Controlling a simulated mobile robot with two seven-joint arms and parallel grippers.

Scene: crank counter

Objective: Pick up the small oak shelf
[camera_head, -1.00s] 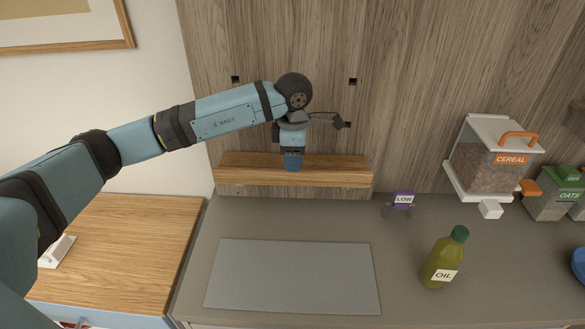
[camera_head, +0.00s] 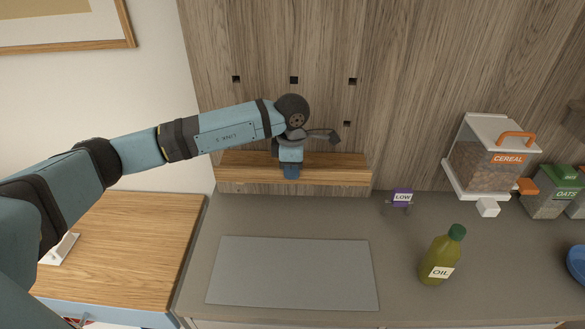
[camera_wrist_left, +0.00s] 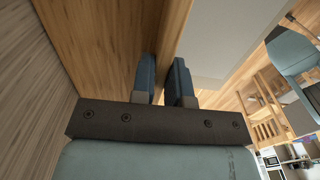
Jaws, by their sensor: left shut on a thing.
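The small oak shelf (camera_head: 335,169) is a long, low wooden piece at the back of the counter, close to the wooden wall panel. My left gripper (camera_head: 291,173) comes down on it near its middle and is shut on its front board. In the left wrist view the two blue fingers (camera_wrist_left: 163,78) stand on either side of the shelf's thin board (camera_wrist_left: 172,30). My right gripper does not show in either view.
A grey mat (camera_head: 293,272) lies in front of the shelf. Square holes (camera_head: 294,80) mark the panel.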

